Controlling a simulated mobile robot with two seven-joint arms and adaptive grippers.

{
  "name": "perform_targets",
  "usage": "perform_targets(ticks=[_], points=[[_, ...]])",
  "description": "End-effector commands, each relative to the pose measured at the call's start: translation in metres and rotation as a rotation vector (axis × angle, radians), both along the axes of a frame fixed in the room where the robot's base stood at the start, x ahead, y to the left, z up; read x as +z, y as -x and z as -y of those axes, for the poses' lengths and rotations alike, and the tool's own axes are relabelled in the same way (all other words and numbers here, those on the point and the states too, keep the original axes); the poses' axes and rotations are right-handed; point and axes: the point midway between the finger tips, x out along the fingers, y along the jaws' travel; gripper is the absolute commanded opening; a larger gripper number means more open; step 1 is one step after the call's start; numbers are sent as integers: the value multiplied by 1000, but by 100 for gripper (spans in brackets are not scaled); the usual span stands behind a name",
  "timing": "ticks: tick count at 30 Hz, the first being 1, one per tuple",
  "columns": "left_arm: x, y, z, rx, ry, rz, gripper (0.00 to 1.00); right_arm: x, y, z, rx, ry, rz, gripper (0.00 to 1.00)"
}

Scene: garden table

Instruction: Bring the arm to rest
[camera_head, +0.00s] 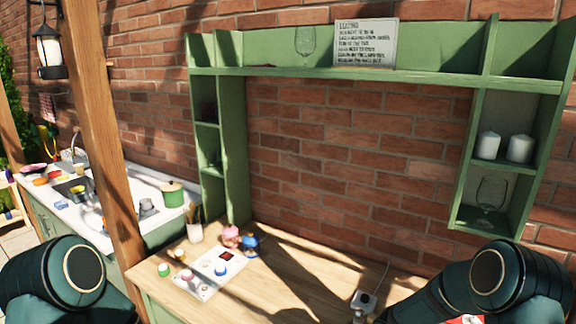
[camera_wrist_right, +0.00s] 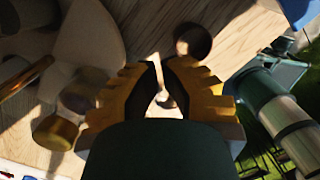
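In the head view my left arm (camera_head: 62,278) comes in at the bottom left corner and my right arm (camera_head: 490,285) at the bottom right. Neither gripper shows in that view. In the right wrist view my right gripper (camera_wrist_right: 161,66) has yellow, stepped fingers with dark inner pads. The fingertips are close together with a narrow gap between them. I see nothing clearly held. A wooden surface shows beyond the fingers. My left gripper is in neither view.
The wooden table (camera_head: 300,285) has a clear middle. A white board with coloured knobs (camera_head: 212,270), a pink figure (camera_head: 231,237), a blue figure (camera_head: 250,244) and a brush cup (camera_head: 194,230) stand left. A white plug box (camera_head: 363,302) is right. Green shelves (camera_head: 232,160) hold glasses and candles.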

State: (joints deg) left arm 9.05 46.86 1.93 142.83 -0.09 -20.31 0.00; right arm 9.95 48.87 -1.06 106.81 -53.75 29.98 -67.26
Motion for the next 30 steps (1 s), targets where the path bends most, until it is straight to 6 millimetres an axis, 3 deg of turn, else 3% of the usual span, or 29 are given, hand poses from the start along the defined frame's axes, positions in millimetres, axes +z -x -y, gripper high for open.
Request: perform_targets(ticks=[1,3,7,12,18,21,30], points=[[0,0,0,0,0,-1,61,-7,22,-28,-154,-96,-8,0],[0,1,0,0,0,-1,61,-12,48,-64,-418,-221,-24,0],[0,1,0,-1,0,-2,61,-11,89,-113,-918,-380,-75,0],[0,1,0,0,0,-1,61,-6,128,-142,-1474,-459,-133,0],[0,1,0,-1,0,-2,61,1,167,-146,-2022,-455,-145,0],[-29,2,1,-2,-1,-5,61,-30,162,-147,-1997,-457,-143,0],[-97,5,3,-4,-8,-14,61,-97,165,-149,-1992,-445,-142,0]])
